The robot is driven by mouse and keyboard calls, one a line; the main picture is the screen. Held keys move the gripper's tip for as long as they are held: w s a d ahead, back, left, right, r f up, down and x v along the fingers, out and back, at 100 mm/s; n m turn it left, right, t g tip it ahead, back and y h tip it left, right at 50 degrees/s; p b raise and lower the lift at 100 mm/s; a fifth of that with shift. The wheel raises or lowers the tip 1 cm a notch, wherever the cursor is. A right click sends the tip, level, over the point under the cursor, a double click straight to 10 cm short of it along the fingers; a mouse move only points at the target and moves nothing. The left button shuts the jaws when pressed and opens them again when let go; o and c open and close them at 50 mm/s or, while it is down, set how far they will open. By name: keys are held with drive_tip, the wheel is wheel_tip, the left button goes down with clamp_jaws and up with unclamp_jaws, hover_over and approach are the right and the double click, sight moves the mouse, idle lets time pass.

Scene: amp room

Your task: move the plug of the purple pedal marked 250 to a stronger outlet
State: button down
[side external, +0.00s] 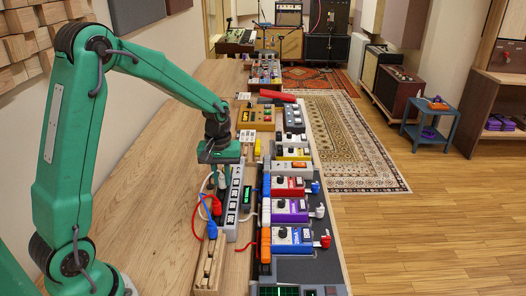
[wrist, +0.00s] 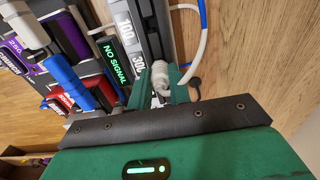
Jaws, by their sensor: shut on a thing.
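A purple pedal (side external: 290,210) stands in the pedal row between a red pedal and a blue one; a purple pedal also shows at the left edge of the wrist view (wrist: 14,52). I cannot read its number surely. My gripper (side external: 222,178) is low at the strip's far end. In the wrist view my gripper (wrist: 164,92) is shut on a white plug (wrist: 161,76). I cannot tell whether the plug sits in an outlet.
A red plug (side external: 216,205) and a blue plug (side external: 212,230) with cords crowd the strip's near side. A small box (wrist: 114,57) reads NO SIGNAL in green. A wooden rack (side external: 208,270) stands in front. The bench (side external: 150,130) to the left is mostly clear.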

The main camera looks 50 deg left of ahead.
drive_tip(key=c, duration=0.8)
unclamp_jaws()
drive_tip(key=shift+r, duration=0.2)
drive_tip(key=shift+r, duration=3.3)
drive_tip(key=shift+r, duration=0.1)
drive_tip(key=s+d+r+m+t, duration=0.2)
drive_tip(key=s+d+r+m, duration=0.1)
drive_tip(key=s, duration=0.3)
drive_tip(key=s+d+r+m+t, duration=0.1)
drive_tip(key=s+d+r+m, duration=0.1)
drive_tip(key=s, duration=0.4)
drive_tip(key=s+d+r+m+t, duration=0.2)
drive_tip(key=s+d+r+m, duration=0.1)
drive_tip(key=s, duration=0.3)
drive_tip(key=shift+s+d+r+m+t, duration=0.15)
drive_tip(key=shift+s+d+r+m, duration=0.1)
drive_tip(key=shift+d, duration=0.1)
drive_tip(key=shift+s+d+r+m+t, duration=0.1)
drive_tip(key=shift+d+m+t, duration=0.05)
drive_tip(key=shift+d+m, duration=0.15)
